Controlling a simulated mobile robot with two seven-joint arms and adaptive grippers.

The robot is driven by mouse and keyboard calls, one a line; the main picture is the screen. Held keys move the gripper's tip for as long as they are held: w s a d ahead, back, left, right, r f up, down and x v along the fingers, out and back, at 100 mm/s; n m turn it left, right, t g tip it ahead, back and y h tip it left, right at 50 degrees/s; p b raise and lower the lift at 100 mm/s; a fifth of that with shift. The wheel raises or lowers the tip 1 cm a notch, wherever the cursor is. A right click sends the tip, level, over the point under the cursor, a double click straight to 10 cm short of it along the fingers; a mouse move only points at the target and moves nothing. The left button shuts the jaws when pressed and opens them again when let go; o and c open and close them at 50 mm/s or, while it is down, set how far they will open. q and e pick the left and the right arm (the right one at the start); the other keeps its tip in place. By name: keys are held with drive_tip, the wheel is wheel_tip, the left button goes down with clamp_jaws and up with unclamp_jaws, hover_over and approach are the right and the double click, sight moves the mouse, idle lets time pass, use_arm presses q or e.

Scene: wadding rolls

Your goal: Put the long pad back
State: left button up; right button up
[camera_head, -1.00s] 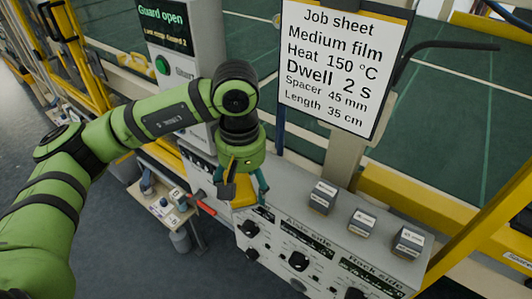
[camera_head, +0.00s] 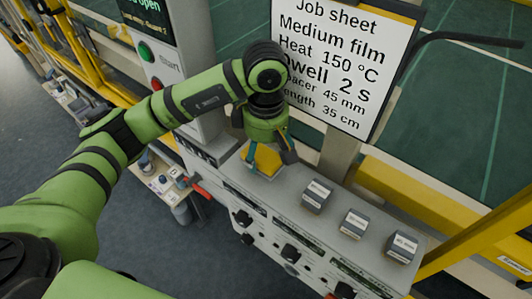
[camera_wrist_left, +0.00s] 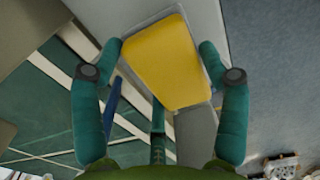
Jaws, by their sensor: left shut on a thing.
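My left gripper (camera_head: 267,152) points down over the left end of a grey control cabinet's top (camera_head: 292,185). It is shut on a yellow pad (camera_head: 262,162), a flat piece with rounded corners. In the left wrist view the pad (camera_wrist_left: 166,62) lies between the two teal fingers, with a grey surface behind it. I cannot tell whether the pad touches the cabinet top. The gripper hides part of the pad in the head view. My right gripper is not in view.
Three small grey blocks (camera_head: 353,222) with white labels stand along the cabinet top, right of my gripper. A job sheet (camera_head: 345,55) hangs behind. A post with a green button (camera_head: 145,52) stands behind my arm. A small side table (camera_head: 165,185) is at the left.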

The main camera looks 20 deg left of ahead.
use_arm(q)
drive_tip(key=shift+f, duration=0.65)
drive_tip(key=shift+a+f, duration=0.1)
drive_tip(key=shift+f, duration=0.65)
drive_tip(key=o, duration=1.2)
drive_tip(key=shift+r, duration=0.1)
drive_tip(key=shift+c, duration=0.2)
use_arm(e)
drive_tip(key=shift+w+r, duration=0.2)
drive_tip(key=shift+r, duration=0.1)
use_arm(q)
drive_tip(key=shift+r, duration=0.1)
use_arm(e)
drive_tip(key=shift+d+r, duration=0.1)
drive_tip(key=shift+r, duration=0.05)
